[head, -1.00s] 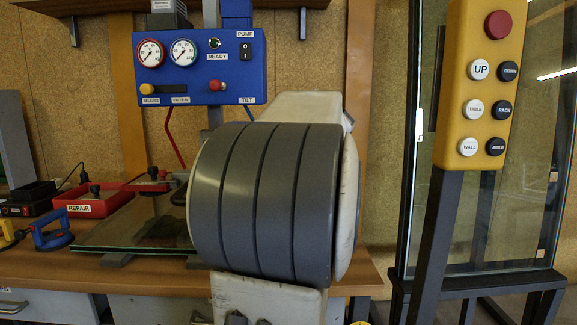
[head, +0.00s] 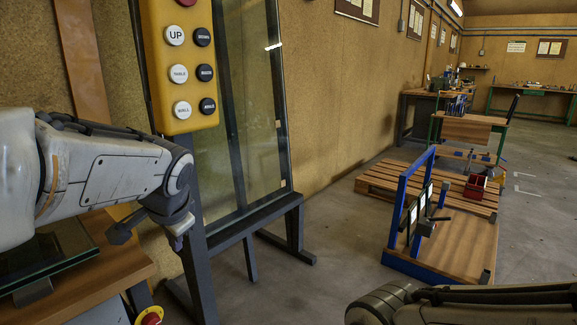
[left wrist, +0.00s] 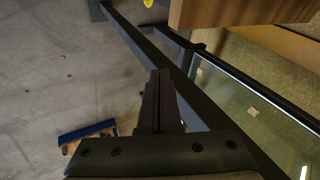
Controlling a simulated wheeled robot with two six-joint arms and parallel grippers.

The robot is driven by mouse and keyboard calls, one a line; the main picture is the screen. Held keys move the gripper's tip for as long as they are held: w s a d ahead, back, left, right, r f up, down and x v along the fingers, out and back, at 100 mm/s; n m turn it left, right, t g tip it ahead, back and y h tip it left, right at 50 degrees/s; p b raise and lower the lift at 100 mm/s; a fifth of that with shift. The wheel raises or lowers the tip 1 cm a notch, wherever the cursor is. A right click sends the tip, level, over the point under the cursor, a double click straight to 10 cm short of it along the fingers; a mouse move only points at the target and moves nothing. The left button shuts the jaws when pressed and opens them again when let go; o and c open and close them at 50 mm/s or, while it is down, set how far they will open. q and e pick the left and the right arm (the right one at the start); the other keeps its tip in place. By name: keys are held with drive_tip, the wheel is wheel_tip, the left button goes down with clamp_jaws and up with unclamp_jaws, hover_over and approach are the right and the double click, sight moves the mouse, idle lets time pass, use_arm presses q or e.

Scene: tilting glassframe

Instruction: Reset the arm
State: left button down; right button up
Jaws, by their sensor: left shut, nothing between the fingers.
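My left arm comes in from the left in the head view, over the workbench. My left gripper (head: 176,240) points down beside the dark post of the yellow button panel. In the left wrist view the two fingers (left wrist: 158,76) lie together, shut and empty, above the floor and near the dark frame. Part of my right arm shows at the lower right of the head view; its gripper is not seen.
The yellow button panel (head: 181,65) stands close to my left arm. Behind it a glass pane (head: 240,100) rests on a dark frame (head: 243,229). A wooden bench (head: 110,262) is at the lower left.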

use_arm(q)
drive_tip(key=s+d+f+g+h, duration=0.1)
drive_tip(key=s+d+f, duration=0.15)
drive_tip(key=d, duration=0.25)
drive_tip(key=s+d+f+m+h, duration=0.1)
drive_tip(key=s+d+f, duration=0.1)
drive_tip(key=s+d, duration=0.25)
drive_tip(key=s+d+f+g+h, duration=0.1)
drive_tip(key=s+d+f, duration=0.15)
drive_tip(key=d, duration=0.35)
drive_tip(key=s+d+f+m+g+h, duration=0.1)
drive_tip(key=s+d+f+g, duration=0.15)
drive_tip(key=s, duration=0.45)
drive_tip(key=s+d+f+g, duration=0.1)
drive_tip(key=s+d+f, duration=0.3)
drive_tip(key=s, duration=0.3)
wheel_tip(320, 180, up, 30)
drive_tip(key=p, duration=2.9)
drive_tip(key=shift+w+f, duration=0.15)
drive_tip(key=shift+w, duration=0.3)
